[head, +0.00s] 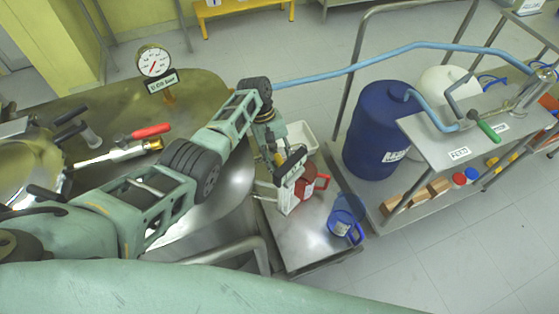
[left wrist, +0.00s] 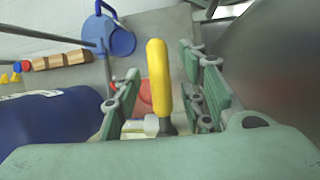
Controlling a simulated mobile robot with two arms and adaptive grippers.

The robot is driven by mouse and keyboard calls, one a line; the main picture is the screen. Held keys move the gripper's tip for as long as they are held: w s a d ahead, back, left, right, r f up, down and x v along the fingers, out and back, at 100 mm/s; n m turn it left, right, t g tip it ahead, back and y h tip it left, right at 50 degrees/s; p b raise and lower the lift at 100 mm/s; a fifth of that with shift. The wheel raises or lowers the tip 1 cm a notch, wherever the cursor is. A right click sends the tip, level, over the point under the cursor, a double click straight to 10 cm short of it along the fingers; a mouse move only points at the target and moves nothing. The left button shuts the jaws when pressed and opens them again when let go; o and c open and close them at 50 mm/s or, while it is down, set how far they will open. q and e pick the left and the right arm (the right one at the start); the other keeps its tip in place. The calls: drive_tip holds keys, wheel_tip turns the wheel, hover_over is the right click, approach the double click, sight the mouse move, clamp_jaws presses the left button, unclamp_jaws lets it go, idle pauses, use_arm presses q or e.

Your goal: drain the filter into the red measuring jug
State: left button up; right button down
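The red measuring jug (head: 314,183) stands on the low steel trolley, partly hidden behind my left gripper (head: 284,163). In the left wrist view, a yellow handle (left wrist: 158,72) lies between the fingers of that gripper (left wrist: 160,88). A gap shows on each side of the handle, so the fingers are open around it and not closed on it. A bit of the red jug (left wrist: 146,93) shows behind the handle. The large steel vessel (head: 205,95) at the left, with a gauge on top, seems to be the filter. Its outlet is hidden. My right gripper is out of view.
A blue jug (head: 342,224) stands on the low trolley (head: 300,240), right of the red one. A white tray (head: 301,138) is behind. A blue drum (head: 378,130) and a steel bench (head: 430,125) stand at the right. A red-handled valve (head: 150,131) is on the vessel.

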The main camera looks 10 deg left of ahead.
use_arm(q)
drive_tip(key=shift+d, duration=0.1)
clamp_jaws()
idle(0.3)
